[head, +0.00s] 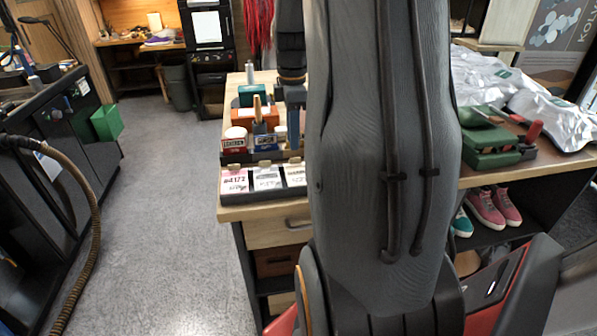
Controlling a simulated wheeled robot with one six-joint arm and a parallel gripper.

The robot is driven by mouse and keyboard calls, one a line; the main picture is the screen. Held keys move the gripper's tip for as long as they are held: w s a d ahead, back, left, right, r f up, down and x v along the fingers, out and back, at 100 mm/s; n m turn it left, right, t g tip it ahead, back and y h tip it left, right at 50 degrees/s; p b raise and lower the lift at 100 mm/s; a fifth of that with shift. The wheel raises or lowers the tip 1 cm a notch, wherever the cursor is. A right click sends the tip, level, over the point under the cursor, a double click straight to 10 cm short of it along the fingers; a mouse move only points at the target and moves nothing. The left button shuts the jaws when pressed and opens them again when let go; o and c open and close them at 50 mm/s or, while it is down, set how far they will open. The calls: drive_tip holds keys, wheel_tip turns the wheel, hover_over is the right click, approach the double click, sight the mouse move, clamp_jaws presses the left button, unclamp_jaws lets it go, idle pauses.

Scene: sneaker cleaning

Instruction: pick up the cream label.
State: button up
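Several paper labels stand in a dark holder (262,199) at the near edge of the wooden workbench. The left label (234,181) is pinkish at the top with dark marks, the middle label (267,178) looks pale grey, and the right label (295,174) looks whitish to cream. I cannot tell surely which is the cream one. My large grey arm link covers the middle of the view and hides what lies to the right of the labels. What looks like my gripper (293,118) hangs behind the labels, beside the bottles and boxes. Its fingers are not clear.
A red-and-white tin (234,140), a blue tin (264,140) and an orange box (254,117) stand behind the labels. A green brush box (490,150) and silvery wrapped bundles (505,85) lie right. Pink sneakers (493,207) sit on a shelf below.

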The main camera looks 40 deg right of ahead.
sight(298, 171)
wheel_tip(298, 171, down, 6)
drive_tip(key=shift+s+r+p, duration=0.1)
drive_tip(key=shift+s+p, duration=0.05)
drive_tip(key=shift+p, duration=0.8)
drive_tip(key=shift+c, duration=0.3)
clamp_jaws()
